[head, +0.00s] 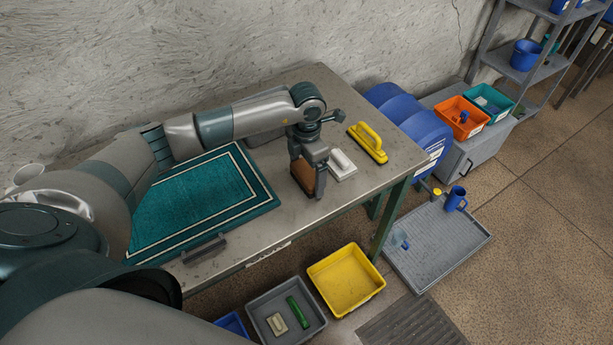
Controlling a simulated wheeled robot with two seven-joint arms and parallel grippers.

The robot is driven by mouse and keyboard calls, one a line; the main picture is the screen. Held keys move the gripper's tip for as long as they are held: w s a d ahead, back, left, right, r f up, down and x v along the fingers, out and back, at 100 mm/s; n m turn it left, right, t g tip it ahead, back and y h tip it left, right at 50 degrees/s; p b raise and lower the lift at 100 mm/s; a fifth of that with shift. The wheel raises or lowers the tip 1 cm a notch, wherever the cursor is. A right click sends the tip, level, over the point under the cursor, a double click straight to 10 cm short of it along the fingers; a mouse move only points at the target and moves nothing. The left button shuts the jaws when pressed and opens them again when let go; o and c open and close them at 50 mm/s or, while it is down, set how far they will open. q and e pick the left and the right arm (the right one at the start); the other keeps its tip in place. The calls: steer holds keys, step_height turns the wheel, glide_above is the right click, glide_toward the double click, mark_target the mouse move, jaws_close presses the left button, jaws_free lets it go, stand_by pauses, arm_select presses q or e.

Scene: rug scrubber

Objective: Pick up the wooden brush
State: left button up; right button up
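The wooden brush (303,178) is a brown block on the metal table, just right of the teal rug (200,200). My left gripper (308,180) reaches down over it from above, with its fingers at either side of the brush. The fingers partly hide the brush, and I cannot tell whether they press on it. The brush seems to be at table height. My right gripper is not in view.
A white-and-grey brush (342,165) lies close to the right of my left gripper, and a yellow handled brush (368,142) is farther right. A dark bar (204,249) lies by the table's front edge. A yellow bin (346,280) and a grey bin (286,311) stand below.

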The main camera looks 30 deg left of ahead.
mark_target(307, 171)
arm_select(q)
steer(key=c, duration=0.6)
steer(key=shift+c, duration=0.2)
steer(key=shift+r, duration=0.15)
steer(key=shift+w+r+b, duration=0.1)
steer(key=shift+r+b, duration=0.45)
step_height(307, 171, up, 2)
steer(key=shift+r+b, duration=0.25)
steer(key=shift+b, duration=0.55)
steer(key=d+r+b, duration=0.2)
steer(key=d+r, duration=0.1)
steer(key=d, duration=0.2)
steer(key=w+d+r+b, duration=0.1)
steer(key=d+r+b, duration=0.1)
steer(key=d+r, duration=0.2)
steer(key=d, duration=0.2)
steer(key=shift+d, duration=0.3)
steer(key=shift+w, duration=0.1)
